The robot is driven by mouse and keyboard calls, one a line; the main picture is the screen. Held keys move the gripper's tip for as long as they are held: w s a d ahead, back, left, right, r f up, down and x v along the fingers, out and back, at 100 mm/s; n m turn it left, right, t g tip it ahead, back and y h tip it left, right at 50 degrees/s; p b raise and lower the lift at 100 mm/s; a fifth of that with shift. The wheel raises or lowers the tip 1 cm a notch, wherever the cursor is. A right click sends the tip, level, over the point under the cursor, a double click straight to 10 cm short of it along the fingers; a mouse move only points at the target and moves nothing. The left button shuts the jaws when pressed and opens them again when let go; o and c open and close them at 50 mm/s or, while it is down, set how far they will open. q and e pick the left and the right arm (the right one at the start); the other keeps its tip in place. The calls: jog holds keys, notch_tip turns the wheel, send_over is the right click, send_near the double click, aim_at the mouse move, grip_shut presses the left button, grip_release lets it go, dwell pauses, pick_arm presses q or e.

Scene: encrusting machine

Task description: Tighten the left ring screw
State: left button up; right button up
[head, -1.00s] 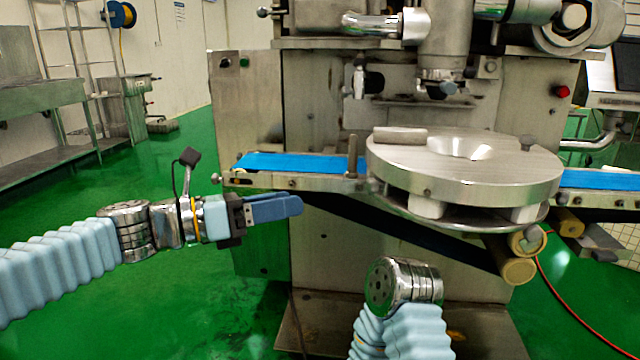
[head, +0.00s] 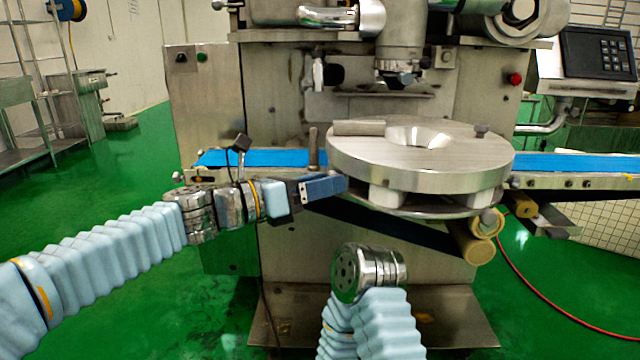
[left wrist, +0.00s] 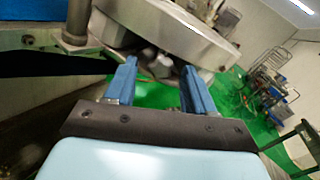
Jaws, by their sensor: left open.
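The round metal ring plate (head: 440,165) sits on short blocks over the conveyor. My left gripper (head: 346,184) is at the lower left edge of this plate, its blue fingers pointing right. In the left wrist view my left gripper (left wrist: 159,67) is open, with two blue fingers apart below the plate's rim (left wrist: 195,38). A small blurred metal part (left wrist: 160,66) shows between or beyond the fingertips; I cannot tell if it is the left ring screw. In the head view the fingers cover that spot. My right gripper is out of view.
A blue conveyor belt (head: 255,158) runs behind my left gripper, with an upright metal post (head: 313,148) beside the plate. Green floor (head: 130,300) is free at left.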

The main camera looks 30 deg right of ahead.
pick_arm(q)
grip_shut()
